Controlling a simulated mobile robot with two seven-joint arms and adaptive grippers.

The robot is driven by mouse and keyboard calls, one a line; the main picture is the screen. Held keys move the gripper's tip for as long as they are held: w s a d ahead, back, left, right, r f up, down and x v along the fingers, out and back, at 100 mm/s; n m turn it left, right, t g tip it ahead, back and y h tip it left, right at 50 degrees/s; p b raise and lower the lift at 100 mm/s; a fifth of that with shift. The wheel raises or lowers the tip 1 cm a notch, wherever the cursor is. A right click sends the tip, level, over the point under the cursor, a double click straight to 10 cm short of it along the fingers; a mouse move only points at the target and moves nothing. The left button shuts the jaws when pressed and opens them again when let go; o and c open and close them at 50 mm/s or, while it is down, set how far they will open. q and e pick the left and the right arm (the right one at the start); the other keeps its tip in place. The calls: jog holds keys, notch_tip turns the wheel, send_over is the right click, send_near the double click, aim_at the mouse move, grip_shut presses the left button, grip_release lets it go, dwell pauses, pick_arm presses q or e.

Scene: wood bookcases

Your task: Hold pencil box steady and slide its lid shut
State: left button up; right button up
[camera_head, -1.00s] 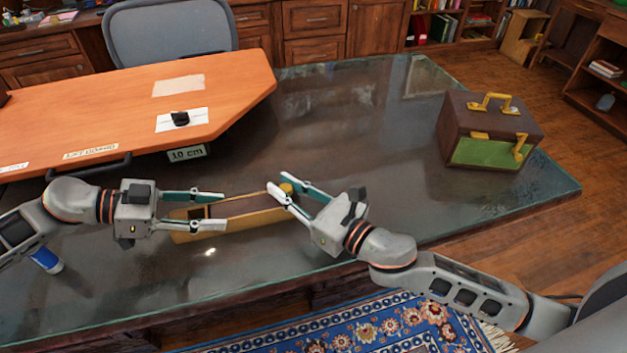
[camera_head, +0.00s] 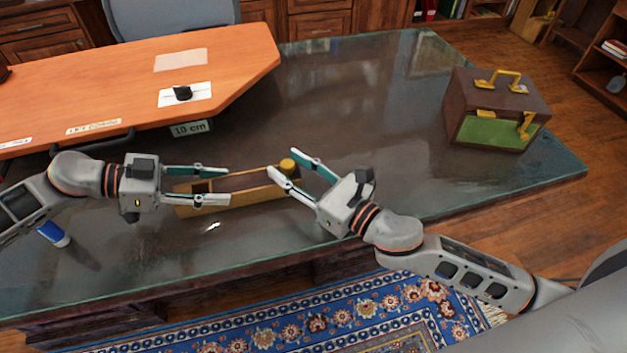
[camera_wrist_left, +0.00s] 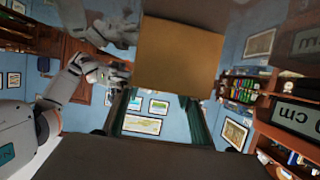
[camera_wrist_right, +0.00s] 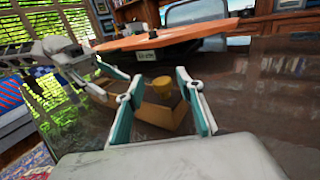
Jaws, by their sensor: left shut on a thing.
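The wooden pencil box (camera_head: 240,203) lies on the glass-topped desk with a dark opening (camera_head: 200,186) near its left end. Its brown top runs right to a yellow round knob (camera_head: 288,165) at the right end. My left gripper (camera_head: 228,186) is shut on the box, one finger along each long side. The box's tan end (camera_wrist_left: 180,55) fills the upper middle of the left wrist view. My right gripper (camera_head: 282,162) is open, its fingertips on either side of the knob. In the right wrist view the knob (camera_wrist_right: 162,86) shows between the spread fingers, not visibly gripped.
An orange board (camera_head: 120,85) with a black knob (camera_head: 182,93) lies behind the box. A brown case (camera_head: 498,108) with yellow handles stands at the right. A blue cylinder (camera_head: 53,234) lies near my left arm. The desk between box and case is clear.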

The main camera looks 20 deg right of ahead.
jog(key=v, duration=1)
jog(key=shift+s, duration=0.2)
pick_arm(q)
jog(key=o, duration=1.4)
jog(key=shift+a, duration=0.1)
